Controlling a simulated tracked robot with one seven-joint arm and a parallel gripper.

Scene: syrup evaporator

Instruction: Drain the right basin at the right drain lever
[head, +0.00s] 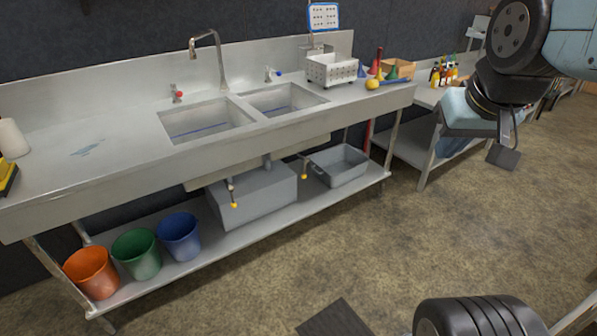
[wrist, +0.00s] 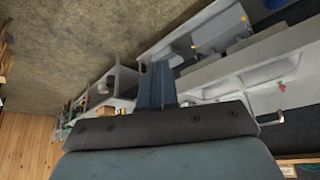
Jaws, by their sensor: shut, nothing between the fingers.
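The right basin (head: 284,98) is a steel sink bowl, set beside the left basin (head: 205,119) in the long counter. The right drain lever (head: 304,176), with a yellow tip, hangs under the counter below the right basin. A similar yellow-tipped left drain lever (head: 233,204) hangs to its left. My gripper (head: 507,130) is high at the right of the head view, well apart from both levers. Its fingers (wrist: 157,85) are shut and empty in the wrist view. The basin bottoms are only partly visible.
A grey tub (head: 340,168) and a large grey box (head: 255,195) sit on the lower shelf, near the levers. Orange (head: 92,272), green (head: 138,254) and blue (head: 180,237) buckets stand at its left. The floor before the counter is mostly open.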

